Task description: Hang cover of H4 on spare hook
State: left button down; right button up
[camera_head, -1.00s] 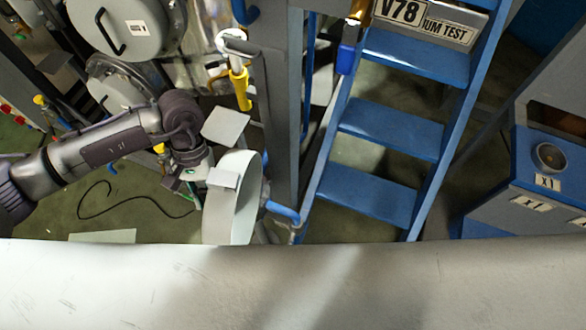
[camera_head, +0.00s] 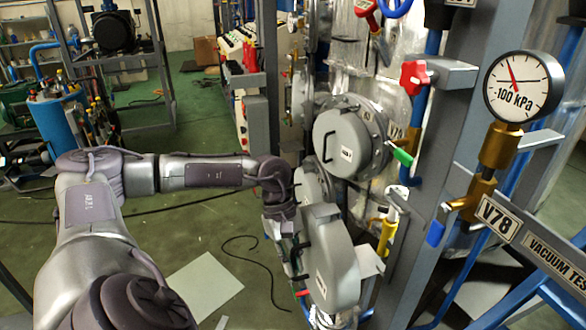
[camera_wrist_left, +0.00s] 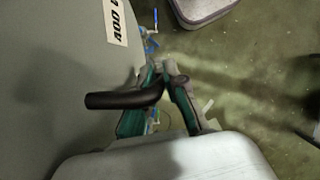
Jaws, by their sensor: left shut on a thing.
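A grey round cover (camera_head: 335,258) with a small white label hangs tilted from my left gripper (camera_head: 298,262) in the head view. In the left wrist view, the cover (camera_wrist_left: 60,60) fills the left side, with part of a label at its top. The fingers of my left gripper (camera_wrist_left: 160,95) are shut on its black bar handle (camera_wrist_left: 122,100). I cannot read the cover's full label. I cannot pick out the spare hook in either current view. My right gripper is not in view.
A grey round hatch (camera_head: 342,140) with a labelled face is just above the held cover. A grey post (camera_head: 420,200), a yellow-handled valve (camera_head: 388,235) and a pressure gauge (camera_head: 523,87) stand to the right. Open green floor (camera_head: 190,215) lies left of the cover.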

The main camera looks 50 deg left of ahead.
pick_arm(q)
jog(key=shift+d, duration=0.1)
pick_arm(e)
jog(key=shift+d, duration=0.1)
pick_arm(q)
jog(key=shift+b, duration=0.4)
jog(key=shift+w+d, duration=0.15)
jog(key=shift+w, duration=0.15)
jog(key=w+d+f+b, duration=0.1)
jog(key=w+d+b, duration=0.1)
jog(key=w, duration=0.5)
jog(key=w+d+f+b, duration=0.1)
jog(key=w+d+b, duration=0.1)
jog(key=w, duration=0.4)
jog(key=shift+w+d+f, duration=0.3)
jog(key=shift+w+d, duration=0.1)
jog(key=shift+d, duration=0.45)
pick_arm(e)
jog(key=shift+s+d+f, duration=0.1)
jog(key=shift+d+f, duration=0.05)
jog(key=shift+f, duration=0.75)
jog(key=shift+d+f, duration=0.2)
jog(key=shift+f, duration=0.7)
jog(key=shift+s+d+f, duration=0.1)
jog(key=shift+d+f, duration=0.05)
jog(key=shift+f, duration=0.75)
